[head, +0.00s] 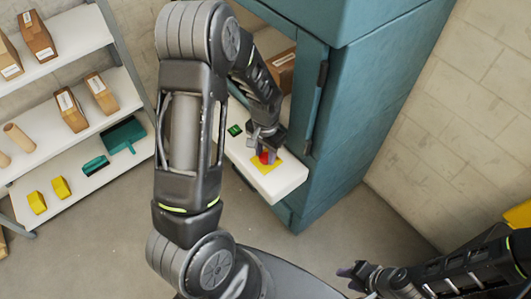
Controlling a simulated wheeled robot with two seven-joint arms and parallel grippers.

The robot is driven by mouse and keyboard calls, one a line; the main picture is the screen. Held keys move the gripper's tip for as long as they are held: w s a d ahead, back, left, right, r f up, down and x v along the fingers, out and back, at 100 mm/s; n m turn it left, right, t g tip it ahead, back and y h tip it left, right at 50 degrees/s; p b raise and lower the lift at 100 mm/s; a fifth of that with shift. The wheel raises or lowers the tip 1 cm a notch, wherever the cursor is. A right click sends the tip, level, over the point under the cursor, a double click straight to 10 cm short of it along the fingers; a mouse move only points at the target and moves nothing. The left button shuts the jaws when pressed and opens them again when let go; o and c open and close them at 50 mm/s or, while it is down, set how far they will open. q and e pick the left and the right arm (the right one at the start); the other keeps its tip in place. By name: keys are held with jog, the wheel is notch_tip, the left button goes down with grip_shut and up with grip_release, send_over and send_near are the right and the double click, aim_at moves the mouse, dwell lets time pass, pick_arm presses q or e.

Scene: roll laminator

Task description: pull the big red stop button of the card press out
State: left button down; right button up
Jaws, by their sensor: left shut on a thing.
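The big red stop button (264,157) sits on a yellow plate (271,167) on the white ledge (289,180) at the front of the teal card press (376,70). My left gripper (265,150) reaches down from above and is shut on the red button, hiding most of it. My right arm comes in at the lower right. My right gripper (352,272) is low above the floor, away from the press, and its fingers are too small to read.
A green item (235,130) lies on the ledge left of the button. A dark vertical handle (317,98) is on the press just right of my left gripper. White shelves (75,50) with boxes stand at the left. The floor in front is clear.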

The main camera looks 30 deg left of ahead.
aim_at(265, 157)
pick_arm(q)
jog(key=shift+r, duration=0.45)
jog(key=c, duration=0.9)
grip_release()
jog(key=shift+c, duration=0.2)
notch_tip(265, 157, up, 8)
jog(key=shift+f, duration=0.15)
